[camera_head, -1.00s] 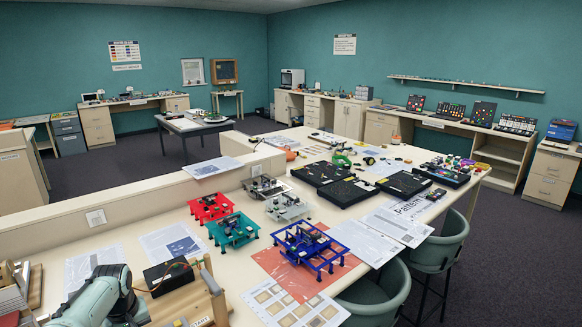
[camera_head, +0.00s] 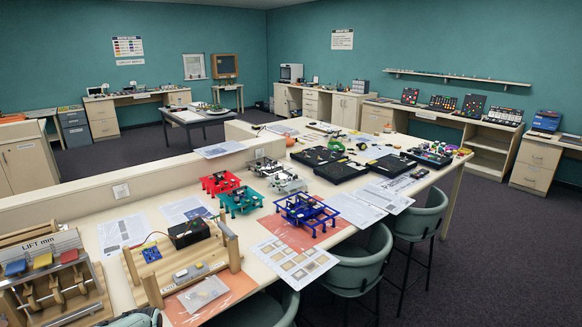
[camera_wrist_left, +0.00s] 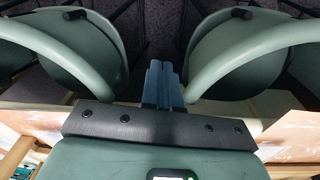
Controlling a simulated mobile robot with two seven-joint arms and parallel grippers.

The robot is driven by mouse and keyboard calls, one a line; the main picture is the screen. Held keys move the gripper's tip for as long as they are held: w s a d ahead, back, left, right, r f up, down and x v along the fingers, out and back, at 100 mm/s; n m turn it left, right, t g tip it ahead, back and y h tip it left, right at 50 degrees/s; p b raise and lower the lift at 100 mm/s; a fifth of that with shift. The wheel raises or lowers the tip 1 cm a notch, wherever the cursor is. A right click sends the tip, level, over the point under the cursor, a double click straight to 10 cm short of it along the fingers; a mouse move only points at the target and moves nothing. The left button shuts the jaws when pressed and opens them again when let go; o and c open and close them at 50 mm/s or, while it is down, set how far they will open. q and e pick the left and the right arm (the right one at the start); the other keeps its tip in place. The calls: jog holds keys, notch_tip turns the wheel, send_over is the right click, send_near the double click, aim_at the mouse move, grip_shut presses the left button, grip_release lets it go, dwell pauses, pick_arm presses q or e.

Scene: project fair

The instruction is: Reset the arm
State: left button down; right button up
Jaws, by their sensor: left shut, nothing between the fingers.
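My left gripper (camera_wrist_left: 163,88) shows in the left wrist view, its two blue-grey fingers pressed together with nothing between them. It points toward two green chairs, the left one (camera_wrist_left: 95,45) and the right one (camera_wrist_left: 235,45), with a gap between them. In the head view only a small piece of my arm (camera_head: 135,319) shows at the bottom edge, and the gripper itself is out of that picture. My right arm and gripper are in neither view.
The long table (camera_head: 130,207) carries a wooden lift rig (camera_head: 50,280), a wooden frame with a black box (camera_head: 185,262), and red, teal and blue stands (camera_head: 306,214). Green chairs (camera_head: 362,262) line its right side. The dark floor (camera_head: 500,240) farther right is clear.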

pick_arm(q)
jog(key=s+d+f+m+h, duration=0.1)
jog(key=s+d+f, duration=0.35)
jog(key=f, duration=0.35)
jog(key=s+d+f+m+h, duration=0.1)
jog(key=s+d+f, duration=0.35)
jog(key=f, duration=0.35)
jog(key=s+d+f+h, duration=0.1)
jog(key=s+d+f, duration=0.2)
jog(key=s+d, duration=0.2)
jog(key=s+d+f+g, duration=0.1)
jog(key=s+d+f, duration=0.2)
jog(key=s, duration=0.9)
jog(key=d, duration=0.3)
jog(key=shift+d+h, duration=0.3)
jog(key=shift+h, duration=0.1)
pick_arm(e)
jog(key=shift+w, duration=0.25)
pick_arm(q)
jog(key=shift+f, duration=0.15)
